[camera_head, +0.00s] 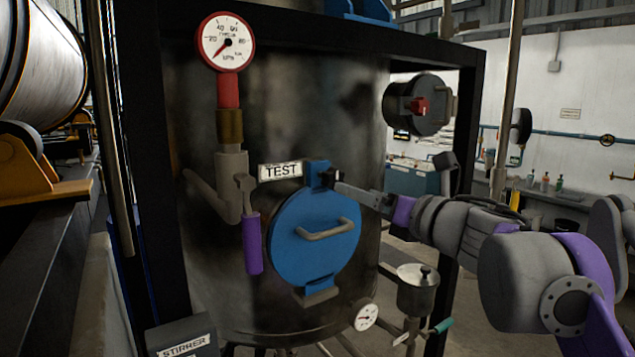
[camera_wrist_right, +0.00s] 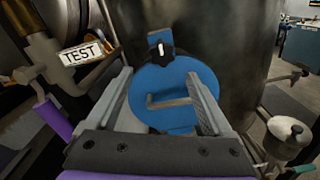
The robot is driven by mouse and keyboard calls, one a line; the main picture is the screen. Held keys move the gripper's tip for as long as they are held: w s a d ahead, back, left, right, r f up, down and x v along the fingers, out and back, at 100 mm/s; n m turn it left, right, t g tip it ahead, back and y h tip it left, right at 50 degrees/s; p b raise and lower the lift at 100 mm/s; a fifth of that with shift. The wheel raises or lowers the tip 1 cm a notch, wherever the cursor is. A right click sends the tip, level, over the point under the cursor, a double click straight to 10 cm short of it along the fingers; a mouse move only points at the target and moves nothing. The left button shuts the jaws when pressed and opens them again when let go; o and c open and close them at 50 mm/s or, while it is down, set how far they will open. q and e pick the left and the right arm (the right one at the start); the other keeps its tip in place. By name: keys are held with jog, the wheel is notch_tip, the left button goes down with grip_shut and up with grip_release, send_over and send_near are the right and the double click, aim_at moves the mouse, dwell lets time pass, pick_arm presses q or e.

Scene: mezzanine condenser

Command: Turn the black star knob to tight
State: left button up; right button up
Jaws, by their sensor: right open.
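The black star knob (camera_wrist_right: 161,50) with a white mark sits at the top of the round blue hatch (camera_wrist_right: 205,75) on the dark tank. In the head view the knob (camera_head: 325,179) is small and partly covered by my right gripper's fingers. My right gripper (camera_head: 343,188) reaches in from the right, its tips close in front of the knob. In the right wrist view my right gripper (camera_wrist_right: 158,76) is open, with a finger on each side. The knob shows between and beyond the fingertips, and nothing is held. I cannot tell whether the tips touch it. My left gripper is not in view.
The hatch's grey bar handle (camera_head: 325,230) sticks out below the knob. A purple-handled lever (camera_head: 252,243) and pipework with a pressure gauge (camera_head: 227,42) stand to the left. A TEST label (camera_head: 281,171) is beside the hatch. A metal pot (camera_head: 416,290) is at lower right.

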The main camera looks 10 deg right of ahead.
aim_at(331, 181)
jog(key=p+x, duration=0.1)
jog(key=x, duration=0.9)
jog(key=shift+w, duration=0.3)
grip_shut()
